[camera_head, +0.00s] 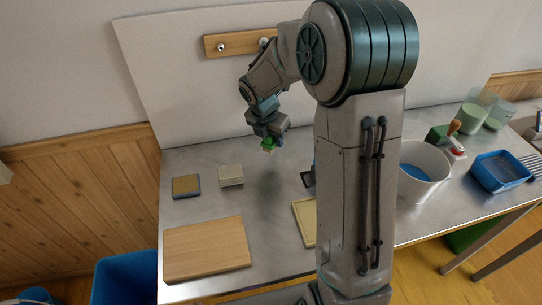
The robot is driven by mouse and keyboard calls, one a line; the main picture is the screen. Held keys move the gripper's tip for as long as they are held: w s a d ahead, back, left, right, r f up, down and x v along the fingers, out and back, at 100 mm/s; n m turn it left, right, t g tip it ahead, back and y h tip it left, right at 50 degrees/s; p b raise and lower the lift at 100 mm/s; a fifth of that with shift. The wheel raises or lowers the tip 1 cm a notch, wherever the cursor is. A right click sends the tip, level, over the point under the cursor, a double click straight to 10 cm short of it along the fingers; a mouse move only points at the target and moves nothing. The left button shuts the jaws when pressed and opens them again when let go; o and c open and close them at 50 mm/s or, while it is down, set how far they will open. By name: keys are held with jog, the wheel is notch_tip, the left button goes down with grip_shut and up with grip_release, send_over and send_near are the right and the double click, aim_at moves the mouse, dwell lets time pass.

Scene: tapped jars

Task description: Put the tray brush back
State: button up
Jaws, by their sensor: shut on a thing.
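My gripper (268,141) is at the end of my bent arm, left of my column, pointing down above the steel table. It is shut on a small green thing (268,147), mostly hidden by the fingers. It may be the tray brush, but too little shows to be sure. The green thing appears held above the tabletop. A wooden rail (232,43) with pegs is fixed to the white back panel, above and behind my gripper. My arm covers the rail's right part.
A grey block (230,175), a dark-edged sponge-like block (186,186) and a wooden board (207,249) lie left on the table (270,215). Right of my column stand a white bucket (425,160), a blue tray (500,172) and green-tinted jars (474,116).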

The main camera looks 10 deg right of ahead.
aim_at(272, 160)
jog(key=shift+f, duration=3.1)
jog(key=shift+f, duration=0.1)
jog(key=o, duration=0.9)
